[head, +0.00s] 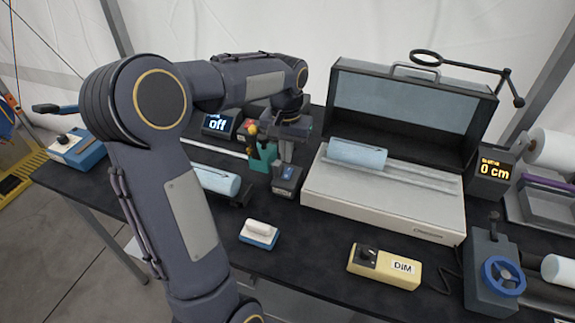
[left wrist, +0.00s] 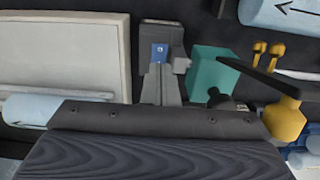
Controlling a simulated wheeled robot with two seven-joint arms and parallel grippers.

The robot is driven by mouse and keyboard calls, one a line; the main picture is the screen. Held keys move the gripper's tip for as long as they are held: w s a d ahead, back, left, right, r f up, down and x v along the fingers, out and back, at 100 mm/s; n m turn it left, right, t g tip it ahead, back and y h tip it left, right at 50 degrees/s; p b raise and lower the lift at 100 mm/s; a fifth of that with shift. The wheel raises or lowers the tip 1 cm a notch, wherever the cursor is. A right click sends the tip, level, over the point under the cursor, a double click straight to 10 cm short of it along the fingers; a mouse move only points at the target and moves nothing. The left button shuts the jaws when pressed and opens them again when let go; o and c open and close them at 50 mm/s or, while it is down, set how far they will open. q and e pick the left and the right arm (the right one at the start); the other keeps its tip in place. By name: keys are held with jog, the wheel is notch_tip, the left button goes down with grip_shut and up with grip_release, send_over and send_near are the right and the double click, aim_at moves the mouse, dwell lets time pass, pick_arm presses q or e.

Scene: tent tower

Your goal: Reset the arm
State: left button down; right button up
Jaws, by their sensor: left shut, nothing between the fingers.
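My left arm comes in from the lower left, bends high over the table and hangs down at the middle. Its gripper (head: 286,152) is shut and empty, pointing down just above a small grey device with a blue button (head: 288,174). I cannot tell whether it touches the device. In the left wrist view the same device (left wrist: 161,52) shows beyond the gripper's dark body. A teal block (head: 263,157) stands close beside the gripper, also seen in the left wrist view (left wrist: 208,72). My right gripper is not in view.
An open grey case (head: 384,209) bearing a light blue cylinder (head: 357,153) stands right of the gripper. Nearby are an "off" display (head: 217,124), another blue cylinder (head: 217,180), a white-and-blue block (head: 259,233), a DIM box (head: 384,266) and a blue-wheeled device (head: 492,270). Some dark table front is free.

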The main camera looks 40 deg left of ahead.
pick_arm(q)
jog(key=shift+r+p, duration=0.35)
jog(key=shift+r, duration=0.35)
jog(key=s+d+m+t+h, duration=0.2)
jog(key=s+d+t, duration=0.3)
jog(key=s+d, duration=1)
jog(key=s+r+h, duration=0.1)
jog(key=s, duration=0.3)
jog(key=shift+s+d+t+h, duration=0.2)
jog(key=shift+d+t+h, duration=0.1)
jog(key=shift+h, duration=0.1)
